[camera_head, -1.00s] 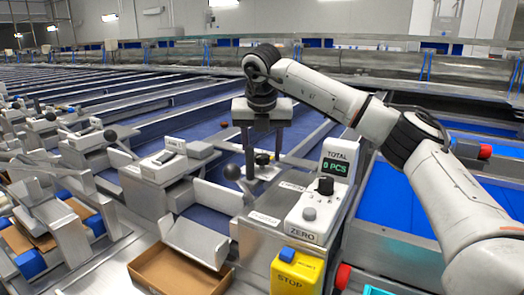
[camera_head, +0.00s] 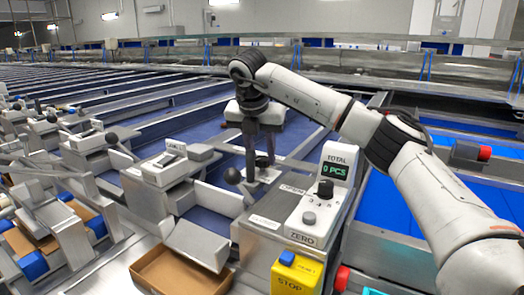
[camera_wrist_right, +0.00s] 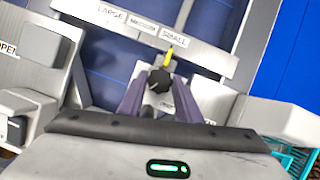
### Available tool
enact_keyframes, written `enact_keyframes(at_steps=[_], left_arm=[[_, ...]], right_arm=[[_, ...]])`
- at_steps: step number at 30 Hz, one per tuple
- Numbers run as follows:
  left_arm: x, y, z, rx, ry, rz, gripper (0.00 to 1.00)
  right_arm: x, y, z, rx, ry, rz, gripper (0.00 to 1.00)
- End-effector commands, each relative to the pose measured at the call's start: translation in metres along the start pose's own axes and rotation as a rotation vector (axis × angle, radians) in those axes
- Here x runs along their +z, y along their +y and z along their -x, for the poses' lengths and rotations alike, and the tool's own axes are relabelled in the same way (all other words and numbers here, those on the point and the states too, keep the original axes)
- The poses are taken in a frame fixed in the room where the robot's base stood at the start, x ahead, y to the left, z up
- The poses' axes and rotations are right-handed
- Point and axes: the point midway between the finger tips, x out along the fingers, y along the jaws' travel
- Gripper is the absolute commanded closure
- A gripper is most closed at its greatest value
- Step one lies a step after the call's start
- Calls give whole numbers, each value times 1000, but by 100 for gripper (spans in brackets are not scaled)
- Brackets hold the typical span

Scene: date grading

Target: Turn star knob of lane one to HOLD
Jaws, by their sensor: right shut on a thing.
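The star knob (camera_wrist_right: 159,80) is black and sits on a small light plate (camera_wrist_right: 148,97) in the right wrist view, with a yellow pointer (camera_wrist_right: 170,52) aimed toward the SMALL label. My right gripper (camera_head: 261,170) points down over the lane, and its two fingers (camera_wrist_right: 160,85) stand on either side of the knob, shut on it. I cannot read a HOLD mark. My left gripper is not in view.
A white control box (camera_head: 318,205) with a black dial and ZERO button stands right of the gripper. A lever with a dark ball (camera_head: 232,176) is close on the left. A yellow STOP box (camera_head: 296,274) and cardboard tray (camera_head: 178,278) are in front.

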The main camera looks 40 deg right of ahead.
Motion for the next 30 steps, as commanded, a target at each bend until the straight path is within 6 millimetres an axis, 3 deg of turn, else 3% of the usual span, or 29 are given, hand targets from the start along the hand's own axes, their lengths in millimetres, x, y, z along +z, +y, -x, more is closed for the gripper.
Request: enact_keyframes(at_steps=[12, 29, 30], left_arm=[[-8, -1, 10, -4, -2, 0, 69], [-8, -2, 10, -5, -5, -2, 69], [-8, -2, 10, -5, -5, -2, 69]], right_arm=[[1, 2, 1, -81, 0, -198, 91], [0, 2, 0, -94, 0, -232, 91], [0, 2, 0, -94, 0, -232, 64]])
